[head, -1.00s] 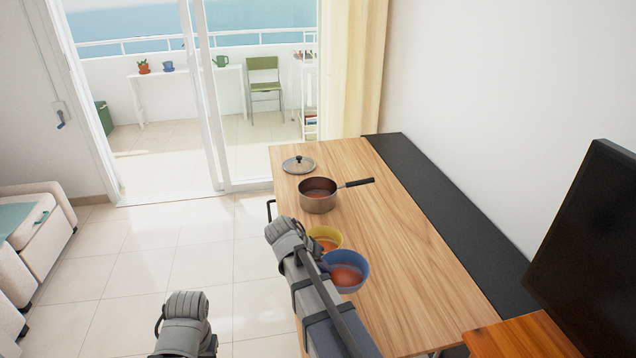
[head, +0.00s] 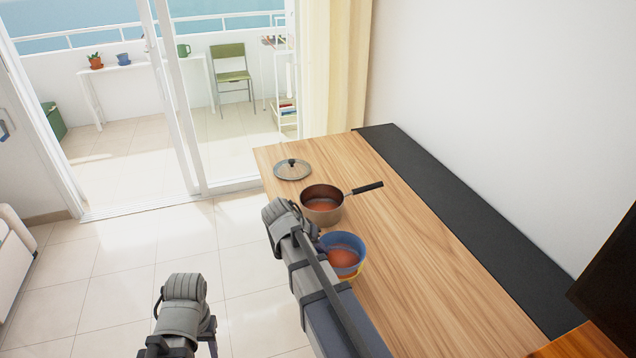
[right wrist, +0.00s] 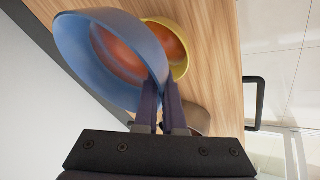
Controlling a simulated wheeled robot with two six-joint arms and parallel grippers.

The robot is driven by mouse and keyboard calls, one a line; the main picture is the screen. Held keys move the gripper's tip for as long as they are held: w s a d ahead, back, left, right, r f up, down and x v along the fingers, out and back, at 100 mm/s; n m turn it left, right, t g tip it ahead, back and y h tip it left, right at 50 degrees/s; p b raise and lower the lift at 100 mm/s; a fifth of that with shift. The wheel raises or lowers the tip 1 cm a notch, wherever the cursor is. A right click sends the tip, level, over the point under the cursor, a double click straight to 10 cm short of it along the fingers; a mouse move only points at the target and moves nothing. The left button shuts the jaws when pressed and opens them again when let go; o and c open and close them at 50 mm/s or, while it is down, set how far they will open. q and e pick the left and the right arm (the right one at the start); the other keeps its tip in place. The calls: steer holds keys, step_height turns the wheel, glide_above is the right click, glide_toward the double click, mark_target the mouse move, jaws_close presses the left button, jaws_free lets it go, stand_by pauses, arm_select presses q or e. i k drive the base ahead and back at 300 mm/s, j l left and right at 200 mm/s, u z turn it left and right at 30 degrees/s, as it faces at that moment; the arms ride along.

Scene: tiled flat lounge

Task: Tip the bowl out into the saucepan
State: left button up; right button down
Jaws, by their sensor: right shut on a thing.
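The blue bowl (head: 361,247) holds an orange-red content. It is held over the table and hides most of the yellow bowl (head: 356,273) in the head view. My right gripper (right wrist: 160,88) is shut on the blue bowl's rim, seen in the right wrist view, where the blue bowl (right wrist: 78,62) looks tilted. The yellow bowl (right wrist: 180,68) also has orange-red content. The saucepan (head: 322,218) stands upright on the table just beyond the blue bowl, with something reddish inside and its dark handle pointing right.
The wooden table (head: 430,270) has clear room to the right of the bowls. A glass lid (head: 292,172) lies beyond the saucepan near the far left corner. A black strip (head: 450,220) runs along the wall side. A dark screen (head: 612,280) stands at right.

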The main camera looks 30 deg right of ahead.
mark_target(323, 204)
steer(key=i+j+z, duration=0.2)
steer(key=i+j, duration=0.2)
steer(key=i, duration=0.25)
steer(key=i+j+z, duration=0.2)
steer(key=i+j, duration=0.3)
steer(key=i, duration=0.15)
